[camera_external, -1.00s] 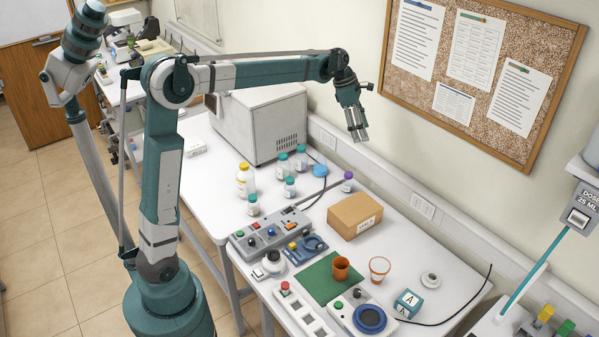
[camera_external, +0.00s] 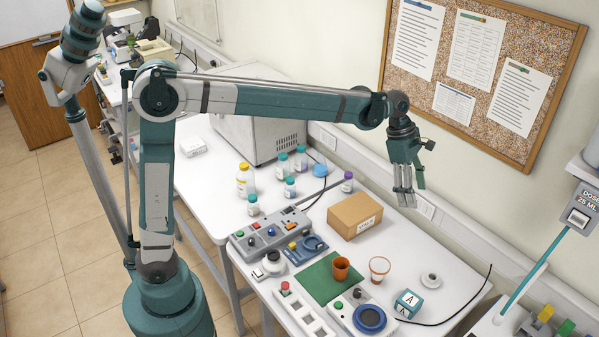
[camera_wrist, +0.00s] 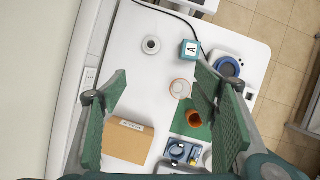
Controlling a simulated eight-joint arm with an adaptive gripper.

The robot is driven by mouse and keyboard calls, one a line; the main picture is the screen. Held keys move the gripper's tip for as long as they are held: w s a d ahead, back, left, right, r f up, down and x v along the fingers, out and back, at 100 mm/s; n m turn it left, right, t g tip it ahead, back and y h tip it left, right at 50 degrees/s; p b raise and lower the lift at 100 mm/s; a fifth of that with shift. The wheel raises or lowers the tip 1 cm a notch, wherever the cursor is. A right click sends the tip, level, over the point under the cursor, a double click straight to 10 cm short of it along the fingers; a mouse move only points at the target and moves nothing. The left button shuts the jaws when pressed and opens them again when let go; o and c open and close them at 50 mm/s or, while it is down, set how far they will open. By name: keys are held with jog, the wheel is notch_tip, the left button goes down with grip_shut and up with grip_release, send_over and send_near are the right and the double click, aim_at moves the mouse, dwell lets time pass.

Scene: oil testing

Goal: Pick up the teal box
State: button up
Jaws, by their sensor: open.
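The teal box (camera_external: 408,303) is a small cube with white faces marked "A". It sits on the white table near its right front end, right of the round blue dial. It also shows in the wrist view (camera_wrist: 189,49), near the top right of centre. My gripper (camera_external: 404,198) hangs in the air above the back of the table, behind and well above the teal box. In the wrist view my gripper (camera_wrist: 165,105) has its green finger pads wide apart, with nothing between them held.
Near the teal box are a clear cup with an orange rim (camera_external: 379,269), an orange cup (camera_external: 341,268) on a green mat (camera_external: 318,283), a white round piece (camera_external: 430,280) and a blue-dial device (camera_external: 369,318). A cardboard box (camera_external: 355,216) stands behind. A black cable runs beside the teal box.

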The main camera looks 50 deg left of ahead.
jog(key=m, duration=0.2)
send_over(408, 298)
jog(key=a, duration=0.2)
jog(key=shift+g, duration=0.3)
jog(key=f, duration=3)
jog(key=shift+a, duration=0.25)
jog(key=shift+f, duration=0.15)
jog(key=shift+x, duration=1.2)
jog(key=shift+d+f, duration=0.1)
jog(key=shift+x, duration=2.45)
jog(key=shift+s+d, duration=0.1)
jog(key=shift+s, duration=0.05)
jog(key=shift+c, duration=0.6)
jog(key=c, duration=0.9)
